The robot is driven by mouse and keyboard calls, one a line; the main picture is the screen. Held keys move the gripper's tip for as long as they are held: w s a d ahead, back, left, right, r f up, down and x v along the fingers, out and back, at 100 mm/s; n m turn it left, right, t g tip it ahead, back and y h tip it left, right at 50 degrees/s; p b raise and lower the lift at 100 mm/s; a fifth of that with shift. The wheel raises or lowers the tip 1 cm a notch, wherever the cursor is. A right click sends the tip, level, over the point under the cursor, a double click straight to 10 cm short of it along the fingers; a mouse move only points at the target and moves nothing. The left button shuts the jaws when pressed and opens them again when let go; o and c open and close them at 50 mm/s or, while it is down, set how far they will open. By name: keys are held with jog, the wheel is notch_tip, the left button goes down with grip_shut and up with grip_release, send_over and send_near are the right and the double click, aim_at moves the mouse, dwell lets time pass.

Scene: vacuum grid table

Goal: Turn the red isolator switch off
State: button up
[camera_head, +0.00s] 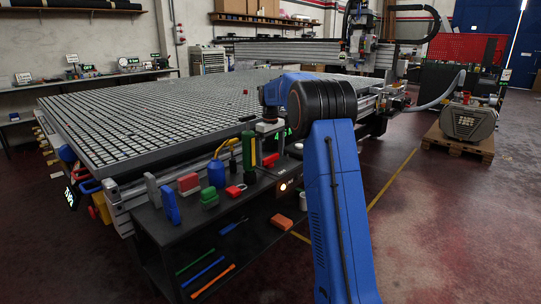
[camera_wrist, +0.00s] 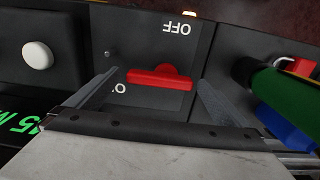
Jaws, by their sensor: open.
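The red isolator switch (camera_wrist: 160,77) shows in the wrist view on a dark panel. Its bar handle lies crosswise, nearly level in the picture, with a rounded red hub at its upper side. A white OFF label (camera_wrist: 180,28), upside down, is above it in the picture. Another white label (camera_wrist: 118,88), partly covered, is by the handle's left end. My gripper (camera_wrist: 160,80) is open, with one finger to the left of the handle and one to the right. I cannot tell whether either finger touches it. In the head view I cannot make out the switch or the fingers clearly.
A white round button (camera_wrist: 37,55) and a green display (camera_wrist: 25,130) are left of the switch. A green cylinder (camera_wrist: 280,92) and a blue object (camera_wrist: 284,128) are close on the right. The vacuum grid table (camera_head: 150,125) and a tool shelf (camera_head: 160,222) show in the head view.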

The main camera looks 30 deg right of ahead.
jog(key=c, duration=1)
jog(key=shift+m, duration=0.3)
jog(key=m, duration=0.3)
jog(key=shift+s+m, duration=0.15)
jog(key=shift+m, duration=0.15)
jog(key=m, duration=0.4)
jog(key=shift+s+m, duration=0.2)
jog(key=shift+m, duration=0.1)
jog(key=m, duration=0.4)
jog(key=shift+s+a+m, duration=0.1)
jog(key=shift+s+m, duration=0.05)
jog(key=shift+m, duration=0.15)
jog(key=shift+s+a+m, duration=0.1)
jog(key=shift+a+m, duration=0.05)
jog(key=shift+m, duration=2.05)
